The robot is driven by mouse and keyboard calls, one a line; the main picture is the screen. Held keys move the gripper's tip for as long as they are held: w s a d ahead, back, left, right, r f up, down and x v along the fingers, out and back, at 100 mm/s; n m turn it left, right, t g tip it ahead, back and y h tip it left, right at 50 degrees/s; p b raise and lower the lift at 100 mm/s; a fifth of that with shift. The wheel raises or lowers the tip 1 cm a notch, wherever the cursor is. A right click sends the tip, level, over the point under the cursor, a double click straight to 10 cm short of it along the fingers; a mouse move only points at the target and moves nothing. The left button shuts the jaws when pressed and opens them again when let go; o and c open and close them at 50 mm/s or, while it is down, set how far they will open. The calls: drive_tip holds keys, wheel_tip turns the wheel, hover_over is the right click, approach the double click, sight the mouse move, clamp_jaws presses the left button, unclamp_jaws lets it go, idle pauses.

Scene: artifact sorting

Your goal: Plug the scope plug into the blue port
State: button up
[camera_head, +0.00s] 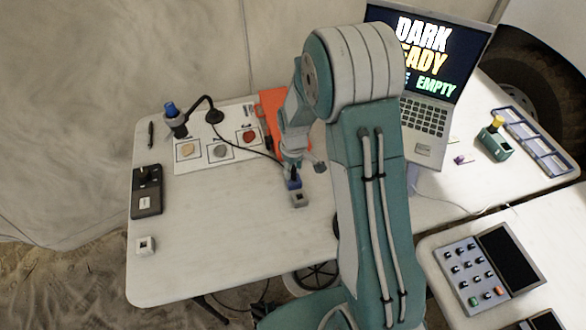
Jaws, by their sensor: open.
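The scope (172,120), dark with a blue top, stands at the back left of the table. Its thin black cable (245,150) runs right across the table and disappears by my gripper. My gripper (303,168) is open and low over the table's right half. Just below it is a small blue piece (294,183), touching or just behind a small grey block (299,200) with a dark opening. I cannot tell whether the blue piece is the port or part of the plug. The plug itself is not clearly visible; my gripper and arm cover that area.
A white mat (190,164) holds several stones, beside an orange sheet (272,103). A dark device (147,192) and a white block (146,245) are at left. A laptop (437,85) stands at back right. The table's front middle (220,240) is clear.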

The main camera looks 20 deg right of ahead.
sight(294, 168)
drive_tip(key=s+r+m+t, duration=0.15)
drive_tip(key=s+r, duration=0.35)
drive_tip(key=r, duration=0.7)
drive_tip(key=s+r+m+t, duration=0.15)
drive_tip(key=s+r, duration=0.25)
drive_tip(key=r, duration=0.8)
drive_tip(key=s+r+m+t, duration=0.2)
drive_tip(key=s+r, duration=0.3)
drive_tip(key=s, duration=0.9)
drive_tip(key=shift+s+m+t, duration=0.15)
drive_tip(key=shift+m+t, duration=0.15)
drive_tip(key=shift+m, duration=0.6)
